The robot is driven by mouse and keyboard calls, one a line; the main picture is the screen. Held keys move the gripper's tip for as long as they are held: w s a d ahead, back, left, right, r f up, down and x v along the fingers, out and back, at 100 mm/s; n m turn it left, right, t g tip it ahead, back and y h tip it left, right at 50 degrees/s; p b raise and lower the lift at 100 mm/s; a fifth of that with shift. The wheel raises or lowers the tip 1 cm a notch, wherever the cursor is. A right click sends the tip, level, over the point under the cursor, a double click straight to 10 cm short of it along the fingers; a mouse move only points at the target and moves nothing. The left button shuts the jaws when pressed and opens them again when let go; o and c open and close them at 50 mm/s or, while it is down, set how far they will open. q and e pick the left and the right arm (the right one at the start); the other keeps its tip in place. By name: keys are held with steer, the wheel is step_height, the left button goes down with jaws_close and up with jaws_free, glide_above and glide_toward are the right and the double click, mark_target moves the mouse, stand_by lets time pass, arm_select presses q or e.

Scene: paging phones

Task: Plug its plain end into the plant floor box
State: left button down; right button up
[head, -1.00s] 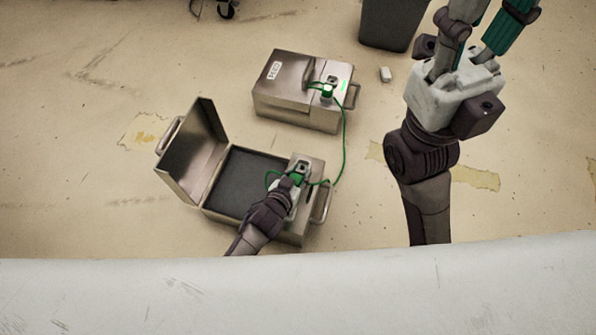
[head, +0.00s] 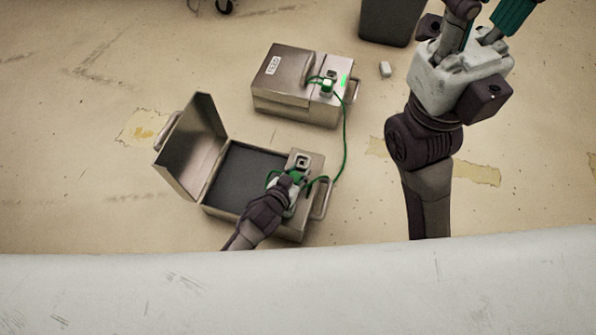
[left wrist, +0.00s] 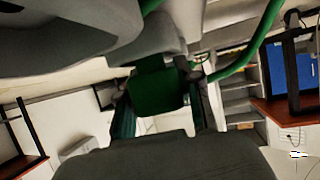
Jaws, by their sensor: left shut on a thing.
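A steel floor box (head: 208,192) with its lid raised stands on the floor at the centre-left of the head view. A dark square socket (head: 302,161) shows on its right-hand top panel. My left gripper (head: 295,182) is over this panel, just below the socket in the picture, shut on a green plug (head: 297,176). The plug shows as a green block between the fingers in the left wrist view (left wrist: 157,92). A green cable (head: 345,140) runs to another green plug (head: 327,87) at the second box (head: 295,104). My right gripper (head: 488,20) is raised, fingers apart, tips partly cut off.
A pale surface edge (head: 300,290) crosses the foreground. Floor to the left is clear.

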arm_select(q)
steer(key=shift+f+b, duration=0.4)
steer(key=shift+f, duration=0.2)
steer(key=c, duration=1)
jaws_free()
steer(key=shift+s, duration=0.15)
steer(key=o, duration=0.3)
steer(key=shift+f, duration=0.15)
steer(key=shift+s, duration=0.1)
steer(key=v, duration=1)
steer(key=shift+s+a+r, duration=0.15)
steer(key=shift+a+r, duration=0.05)
steer(key=shift+r, duration=0.15)
steer(key=shift+s+a+r, duration=0.3)
steer(key=shift+s+r, duration=0.05)
